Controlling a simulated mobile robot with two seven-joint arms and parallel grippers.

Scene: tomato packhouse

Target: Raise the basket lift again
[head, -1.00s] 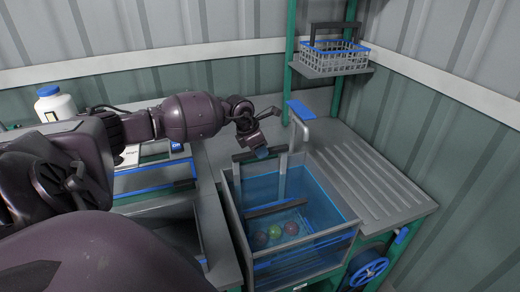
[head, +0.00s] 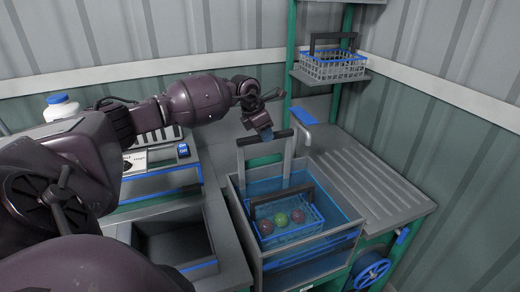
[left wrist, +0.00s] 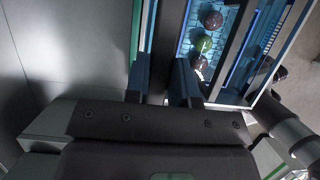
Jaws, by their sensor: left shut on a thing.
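My left gripper (head: 267,134) is shut on the dark crossbar of the basket lift (head: 248,141), above the back of the wash tank (head: 310,262). In the left wrist view the bar (left wrist: 170,35) runs between my blue fingertips (left wrist: 164,80). The lift's grey upright (head: 288,163) goes down into the tank. A blue wire basket (head: 318,213) with a dark handle (head: 281,195) is in the tank, with three tomatoes (head: 281,219) in it, two dark red and one green. The water hides how it rests on the lift. My right gripper is not in view.
A ribbed drainboard (head: 365,178) is clear at the right. Another wire basket (head: 333,67) sits on the green-framed shelf. A blue handwheel (head: 371,271) is below the drainboard. An empty sink (head: 172,240) is left of the tank.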

